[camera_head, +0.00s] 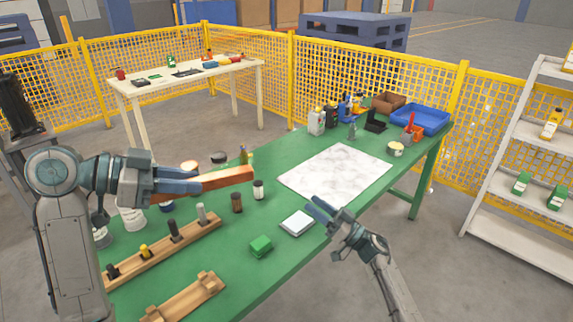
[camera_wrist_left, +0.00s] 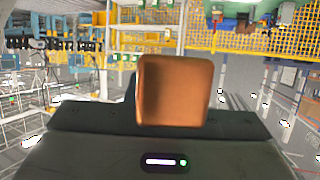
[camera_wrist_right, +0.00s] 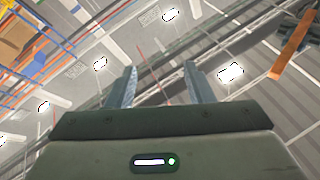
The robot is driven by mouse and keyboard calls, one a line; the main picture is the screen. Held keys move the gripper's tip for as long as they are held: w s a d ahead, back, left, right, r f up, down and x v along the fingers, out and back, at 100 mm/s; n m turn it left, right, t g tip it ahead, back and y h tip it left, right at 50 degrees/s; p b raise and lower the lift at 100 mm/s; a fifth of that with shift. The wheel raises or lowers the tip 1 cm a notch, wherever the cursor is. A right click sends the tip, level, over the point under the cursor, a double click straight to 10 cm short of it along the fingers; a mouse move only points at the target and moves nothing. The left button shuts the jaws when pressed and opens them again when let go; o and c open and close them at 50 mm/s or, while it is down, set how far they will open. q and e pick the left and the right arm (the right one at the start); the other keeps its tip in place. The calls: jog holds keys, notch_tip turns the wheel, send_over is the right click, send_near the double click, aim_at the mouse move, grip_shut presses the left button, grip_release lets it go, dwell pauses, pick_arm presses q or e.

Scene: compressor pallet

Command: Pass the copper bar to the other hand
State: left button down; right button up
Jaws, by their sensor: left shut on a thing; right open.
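The copper bar (camera_head: 228,178) is a long orange-brown block held level above the green table in the head view. My left gripper (camera_head: 190,187) is shut on it near one end, and the other end points right. In the left wrist view the bar (camera_wrist_left: 173,90) shows end-on between the jaws. My right gripper (camera_head: 318,211) is open and empty, low over the table's near edge, to the right of the bar and apart from it. In the right wrist view its two fingers (camera_wrist_right: 160,88) stand apart, and the bar (camera_wrist_right: 294,43) shows at the upper right.
The green table (camera_head: 245,215) holds a marbled white sheet (camera_head: 335,172), a white square pad (camera_head: 297,223), a green block (camera_head: 261,246) and wooden racks (camera_head: 165,248). Small bottles stand under the bar. A blue bin (camera_head: 420,119) is at the far end. The air between the grippers looks clear.

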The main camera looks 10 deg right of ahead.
jog(key=s+a+r+n+g+y, duration=0.2)
jog(key=a+r+n+g, duration=0.25)
jog(key=r+g, duration=0.2)
jog(key=s+a+r+n+g+y, duration=0.25)
jog(key=r+n+g, duration=0.25)
jog(key=r, duration=0.3)
jog(key=n+g+h, duration=0.4)
jog(key=n+g, duration=0.1)
jog(key=g, duration=0.3)
send_near(227, 180)
jog(key=shift+t, duration=0.25)
jog(key=x, duration=0.6)
jog(key=w+x, duration=0.1)
jog(key=x, duration=0.2)
jog(key=shift+s+a+f, duration=0.15)
jog(key=shift+a+f, duration=0.2)
jog(key=shift+a, duration=0.15)
grip_shut()
pick_arm(q)
jog(key=c, duration=1.2)
grip_release()
jog(key=shift+o, duration=0.2)
jog(key=shift+a, duration=0.1)
